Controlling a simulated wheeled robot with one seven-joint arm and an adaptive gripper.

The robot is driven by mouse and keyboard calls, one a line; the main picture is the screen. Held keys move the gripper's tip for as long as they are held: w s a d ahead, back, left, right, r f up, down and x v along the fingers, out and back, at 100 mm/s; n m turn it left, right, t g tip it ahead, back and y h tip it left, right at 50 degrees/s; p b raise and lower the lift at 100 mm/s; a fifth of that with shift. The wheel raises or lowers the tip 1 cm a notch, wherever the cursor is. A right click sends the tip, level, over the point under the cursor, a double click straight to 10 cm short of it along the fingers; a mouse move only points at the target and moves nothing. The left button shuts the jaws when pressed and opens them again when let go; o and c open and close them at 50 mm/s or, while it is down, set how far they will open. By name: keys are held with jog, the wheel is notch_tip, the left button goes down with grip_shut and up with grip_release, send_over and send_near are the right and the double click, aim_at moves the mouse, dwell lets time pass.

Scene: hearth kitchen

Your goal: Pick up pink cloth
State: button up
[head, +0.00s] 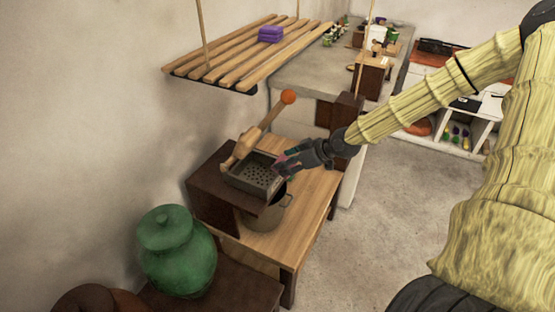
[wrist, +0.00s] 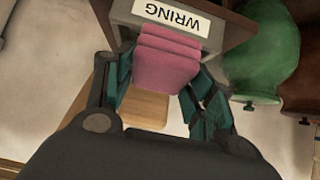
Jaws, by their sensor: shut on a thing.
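The pink cloth (wrist: 165,62) is a folded, layered piece in the wrist view, between the two fingers of my gripper (wrist: 158,95). My gripper is shut on it. The cloth is right beside the front of a box labelled WRING (wrist: 172,14); I cannot tell whether they touch. In the head view my gripper (head: 283,162) is at the right edge of a grey perforated tray (head: 248,179). Only a small bit of pink shows there at the fingertips.
A wooden table (head: 305,185) stands below, with a metal pot (head: 264,219) under the tray. A wooden lever with an orange ball (head: 288,96) rises behind the tray. A green jar (head: 177,255) stands at the lower left. A slatted shelf (head: 235,55) hangs above. Open floor lies right.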

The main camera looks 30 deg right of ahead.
jog(key=s+d+r+g+h, duration=0.1)
jog(key=s+d+r+g, duration=0.1)
jog(key=s+d, duration=0.4)
jog(key=shift+s+d+g+h, duration=0.25)
jog(key=shift+s+g+h, duration=0.2)
jog(key=shift+s, duration=2.15)
jog(key=o, duration=0.5)
jog(key=shift+c, duration=1.4)
jog(key=shift+r, duration=0.1)
